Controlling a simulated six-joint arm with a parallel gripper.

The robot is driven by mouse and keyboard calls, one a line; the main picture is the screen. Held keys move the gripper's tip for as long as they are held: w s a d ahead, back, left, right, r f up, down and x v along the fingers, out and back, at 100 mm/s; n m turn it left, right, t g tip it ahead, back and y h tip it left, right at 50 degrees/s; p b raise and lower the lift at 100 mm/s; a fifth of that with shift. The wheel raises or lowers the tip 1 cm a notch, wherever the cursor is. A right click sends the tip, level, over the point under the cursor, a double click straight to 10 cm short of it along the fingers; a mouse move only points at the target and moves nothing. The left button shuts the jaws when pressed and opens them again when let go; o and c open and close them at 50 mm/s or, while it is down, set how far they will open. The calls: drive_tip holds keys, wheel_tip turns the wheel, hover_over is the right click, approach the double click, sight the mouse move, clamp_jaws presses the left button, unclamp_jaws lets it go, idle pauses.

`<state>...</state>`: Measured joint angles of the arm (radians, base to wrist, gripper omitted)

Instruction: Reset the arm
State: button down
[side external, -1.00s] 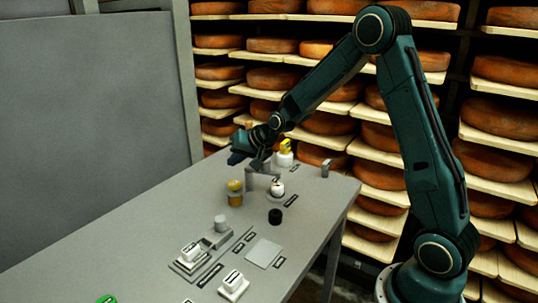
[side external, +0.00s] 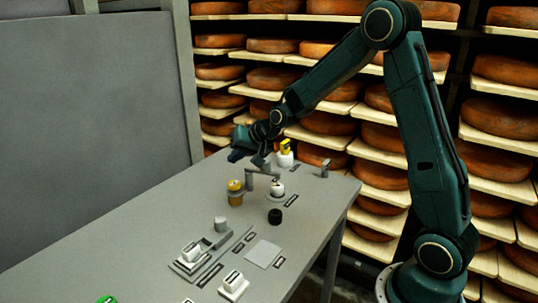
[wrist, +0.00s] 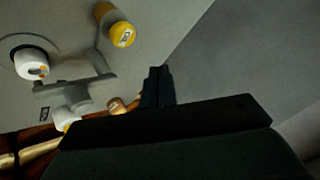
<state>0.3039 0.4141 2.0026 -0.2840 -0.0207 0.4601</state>
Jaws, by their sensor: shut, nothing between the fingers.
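My gripper (wrist: 157,76) is shut and empty, its dark fingers together in the wrist view. In the side external view my gripper (side external: 238,154) hangs above the far part of the grey table (side external: 130,235), clear of its top. A yellow-capped jar (side external: 235,193) stands below it, a little nearer the camera. The jar also shows in the wrist view (wrist: 119,27), apart from the fingers. A white-topped round piece (side external: 277,188) stands to the jar's right on a round base.
A grey bar on a post (wrist: 75,84) stands near the jar. A yellow-topped white piece (side external: 285,152), a black knob (side external: 275,216), white blocks (side external: 233,283) and a flat grey plate (side external: 264,253) are on the table. Shelves of cheese wheels (side external: 380,173) stand behind. The table's left side is mostly bare.

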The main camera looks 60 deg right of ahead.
drive_tip(key=s+a+r+n+g, duration=0.1)
drive_tip(key=s+a+r+n, duration=0.1)
drive_tip(key=s+a+r, duration=0.45)
drive_tip(key=s+a+r+n+g, duration=0.15)
drive_tip(key=s+r, duration=0.25)
drive_tip(key=s, duration=0.6)
drive_tip(key=s+a+n+h, duration=0.1)
drive_tip(key=s+n, duration=0.3)
drive_tip(key=s, duration=1.4)
drive_tip(key=shift+s+r+g, duration=0.4)
drive_tip(key=shift+r+g, duration=0.05)
